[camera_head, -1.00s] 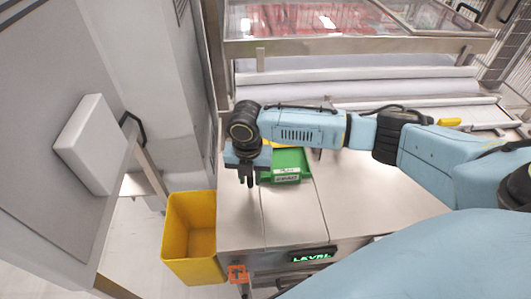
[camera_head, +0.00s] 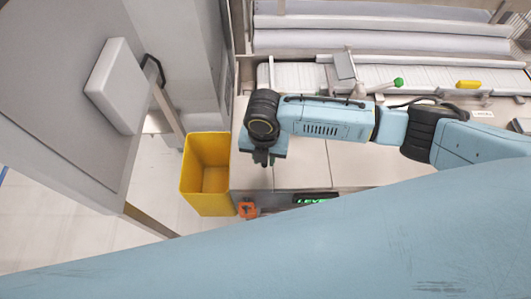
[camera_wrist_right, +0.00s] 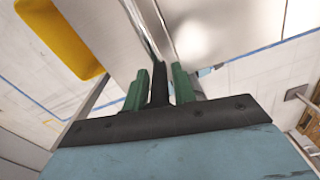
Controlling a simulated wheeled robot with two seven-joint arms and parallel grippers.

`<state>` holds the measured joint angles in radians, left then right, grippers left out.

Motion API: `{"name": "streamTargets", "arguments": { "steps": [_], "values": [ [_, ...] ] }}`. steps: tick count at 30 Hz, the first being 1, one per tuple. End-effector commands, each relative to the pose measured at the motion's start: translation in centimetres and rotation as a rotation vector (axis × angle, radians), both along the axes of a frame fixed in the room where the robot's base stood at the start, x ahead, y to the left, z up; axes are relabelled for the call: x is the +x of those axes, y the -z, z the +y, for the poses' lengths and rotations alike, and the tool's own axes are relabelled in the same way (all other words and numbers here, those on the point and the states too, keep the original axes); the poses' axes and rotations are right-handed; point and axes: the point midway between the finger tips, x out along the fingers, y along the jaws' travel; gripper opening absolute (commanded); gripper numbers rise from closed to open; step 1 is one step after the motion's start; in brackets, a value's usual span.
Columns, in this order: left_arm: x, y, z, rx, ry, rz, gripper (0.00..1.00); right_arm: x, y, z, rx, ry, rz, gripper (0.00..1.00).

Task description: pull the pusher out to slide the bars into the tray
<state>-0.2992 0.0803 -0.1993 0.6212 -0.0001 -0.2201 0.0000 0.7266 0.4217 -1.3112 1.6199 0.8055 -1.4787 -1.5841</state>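My right gripper (camera_head: 262,158) points down at the left end of the steel worktop (camera_head: 303,177), close to its front edge. In the right wrist view its two green fingers (camera_wrist_right: 159,88) stand apart, with a dark strip showing between them; I see nothing clearly held. A grey tilted plate (camera_head: 343,65) and a green-tipped handle (camera_head: 397,83) stand behind my right arm, by the white slatted bed; I cannot tell if either is the pusher. The green tray and the bars are not visible now. My left gripper is not in view.
A yellow bin (camera_head: 205,175) stands left of the worktop and also shows in the right wrist view (camera_wrist_right: 60,38). An orange part (camera_head: 247,210) and a lit green sign (camera_head: 316,199) are on the front edge. A yellow piece (camera_head: 468,84) lies at the back right.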

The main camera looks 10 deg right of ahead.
Motion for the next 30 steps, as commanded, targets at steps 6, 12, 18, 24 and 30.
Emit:
{"name": "streamTargets", "arguments": {
  "steps": [6,12,18,24,30],
  "values": [
    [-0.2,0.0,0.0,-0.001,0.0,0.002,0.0,-0.3,0.1,0.1,0.002,-0.003,0.005,0.38],
    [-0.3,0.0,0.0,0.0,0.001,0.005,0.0,-0.1,-0.2,0.1,0.002,-0.002,0.004,0.38],
    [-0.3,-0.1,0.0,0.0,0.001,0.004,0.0,-0.1,-3.1,0.1,0.003,-0.002,0.0,0.38],
    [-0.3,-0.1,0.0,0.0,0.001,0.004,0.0,-0.1,-7.7,0.1,0.004,-0.004,0.001,0.38],
    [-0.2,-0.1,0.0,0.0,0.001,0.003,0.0,-0.2,-11.4,0.1,0.004,-0.003,0.001,0.38]
  ]
}}
